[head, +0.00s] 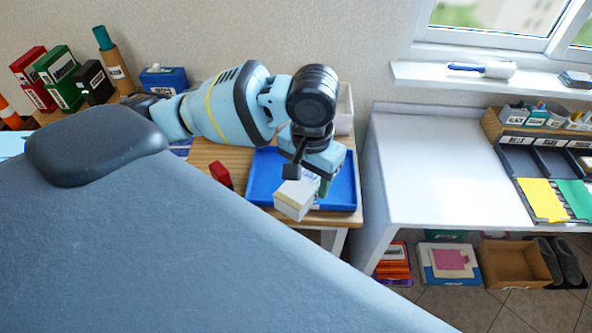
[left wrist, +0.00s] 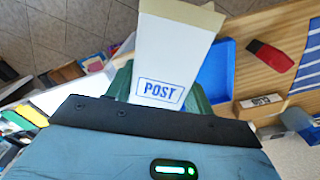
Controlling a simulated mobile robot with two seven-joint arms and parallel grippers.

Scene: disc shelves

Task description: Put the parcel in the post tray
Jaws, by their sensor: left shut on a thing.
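The parcel (head: 294,200) is a small white box with a tan edge. In the left wrist view the parcel (left wrist: 172,60) shows a blue POST label. My left gripper (head: 309,184) points down and is shut on it; its green fingers (left wrist: 160,98) sit on either side of the box. The blue tray (head: 263,178) lies on the wooden table, beneath and behind the parcel in the head view. The parcel overlaps the tray's front edge in the picture; its height above it is hard to tell. The tray (left wrist: 217,72) is partly hidden behind the parcel. My right gripper is not in view.
A red object (head: 221,174) lies left of the tray. A white bin (head: 344,110) stands behind it. A labelled wooden block (left wrist: 259,103) is beside the tray. The white desk (head: 430,170) at right is mostly clear. Binders (head: 58,75) stand at far left.

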